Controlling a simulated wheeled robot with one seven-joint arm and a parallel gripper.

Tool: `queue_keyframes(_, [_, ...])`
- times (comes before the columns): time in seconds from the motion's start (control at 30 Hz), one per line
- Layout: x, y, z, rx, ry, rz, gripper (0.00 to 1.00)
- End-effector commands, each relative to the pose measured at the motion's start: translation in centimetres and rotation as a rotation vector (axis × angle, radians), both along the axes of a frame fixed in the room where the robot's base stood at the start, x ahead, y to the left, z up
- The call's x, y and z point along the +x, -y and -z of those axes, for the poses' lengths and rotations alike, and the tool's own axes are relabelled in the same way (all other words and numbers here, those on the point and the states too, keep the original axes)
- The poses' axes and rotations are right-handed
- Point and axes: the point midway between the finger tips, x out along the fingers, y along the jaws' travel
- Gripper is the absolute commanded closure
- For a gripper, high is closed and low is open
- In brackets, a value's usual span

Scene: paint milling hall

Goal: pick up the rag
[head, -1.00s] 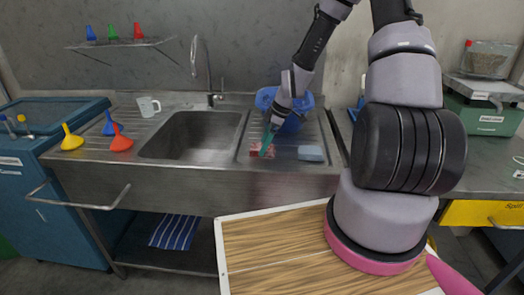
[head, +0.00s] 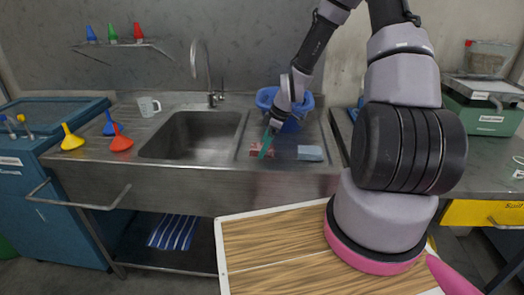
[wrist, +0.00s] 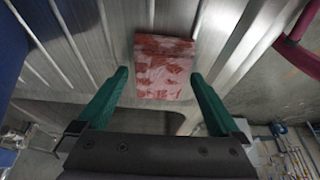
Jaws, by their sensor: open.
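A folded reddish, white-blotched cloth, which looks like the rag (head: 255,150), lies on the ribbed drainboard right of the sink basin. In the wrist view the rag (wrist: 164,68) shows just ahead of the fingertips, centred between them. My gripper (head: 265,155) has green fingers and reaches down over the rag from behind, hiding part of it in the head view. In the wrist view my gripper (wrist: 160,75) is open, with one finger to each side and nothing held. I cannot tell the exact height of the fingertips above the drainboard.
A pale blue folded item (head: 310,153) lies right of the rag. A blue tub (head: 266,97) stands behind my gripper. The sink basin (head: 190,135) is to the left. Funnels and a mug (head: 149,106) stand farther left.

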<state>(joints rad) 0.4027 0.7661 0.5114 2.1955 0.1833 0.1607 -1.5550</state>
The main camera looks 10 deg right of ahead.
Motion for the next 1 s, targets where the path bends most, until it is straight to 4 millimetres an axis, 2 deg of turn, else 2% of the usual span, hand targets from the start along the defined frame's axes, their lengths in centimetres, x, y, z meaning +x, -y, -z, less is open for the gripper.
queue_keyframes(0.07, [0.0,0.0,0.0,0.000,0.000,0.000,0.00])
queue_keyframes(0.1, [0.0,0.0,0.0,0.000,0.000,0.000,0.04])
queue_keyframes(0.17, [0.0,0.0,0.0,0.000,0.000,0.000,0.27])
queue_keyframes(0.2, [0.0,0.0,0.0,0.000,0.000,0.000,0.42])
queue_keyframes(0.3, [0.0,0.0,0.0,0.000,0.000,0.000,0.75])
queue_keyframes(0.53, [0.0,0.0,-0.1,0.000,0.000,0.000,0.75])
queue_keyframes(0.63, [0.1,0.0,-0.8,-0.001,0.002,0.000,0.75])
queue_keyframes(1.0, [0.1,0.1,-8.1,-0.002,0.005,0.001,0.75])
